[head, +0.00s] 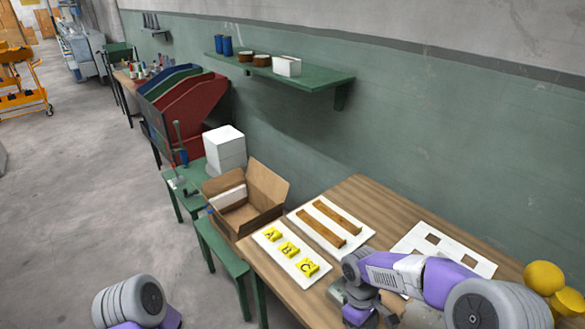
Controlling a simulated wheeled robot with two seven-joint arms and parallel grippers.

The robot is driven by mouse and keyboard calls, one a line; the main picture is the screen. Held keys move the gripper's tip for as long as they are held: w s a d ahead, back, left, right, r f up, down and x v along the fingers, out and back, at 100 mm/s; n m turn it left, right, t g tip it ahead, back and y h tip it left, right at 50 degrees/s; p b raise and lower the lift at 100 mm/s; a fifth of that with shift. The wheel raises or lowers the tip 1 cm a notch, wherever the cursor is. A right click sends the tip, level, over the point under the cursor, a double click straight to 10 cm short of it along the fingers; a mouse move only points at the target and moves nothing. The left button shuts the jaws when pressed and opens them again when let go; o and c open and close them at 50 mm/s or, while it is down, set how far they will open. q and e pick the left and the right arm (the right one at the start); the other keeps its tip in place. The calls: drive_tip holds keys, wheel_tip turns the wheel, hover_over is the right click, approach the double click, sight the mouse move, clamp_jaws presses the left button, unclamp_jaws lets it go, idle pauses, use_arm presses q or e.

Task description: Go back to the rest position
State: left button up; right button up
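My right arm comes in from the right over the wooden table (360,190). Its wrist is bent down, and my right gripper (367,309) is low at the bottom edge, partly hidden by the arm. I cannot tell whether its fingers are open or shut. Of my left arm only a grey and purple joint shows at the bottom left. My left gripper is out of view.
On the table lie a white board (296,262) with yellow tiles A, B, C, a white board with brown strips (328,222), and a white plate with square holes (458,246). Yellow balls (544,277) are at right. An open cardboard box (262,190) stands beyond.

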drive_tip(key=s+a+f+m+t+y, duration=0.2)
drive_tip(key=s+a+f+m+y, duration=0.15)
drive_tip(key=s+f+m, duration=0.55)
drive_tip(key=s+a+f+m+t+y, duration=0.15)
drive_tip(key=s+a+f, duration=0.3)
drive_tip(key=f, duration=0.85)
use_arm(q)
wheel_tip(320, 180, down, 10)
drive_tip(key=b, duration=1)
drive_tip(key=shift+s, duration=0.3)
use_arm(e)
wheel_tip(320, 180, down, 10)
drive_tip(key=shift+w+d+r+m+y, duration=0.15)
drive_tip(key=shift+w+m+y, duration=0.15)
drive_tip(key=shift+m, duration=0.15)
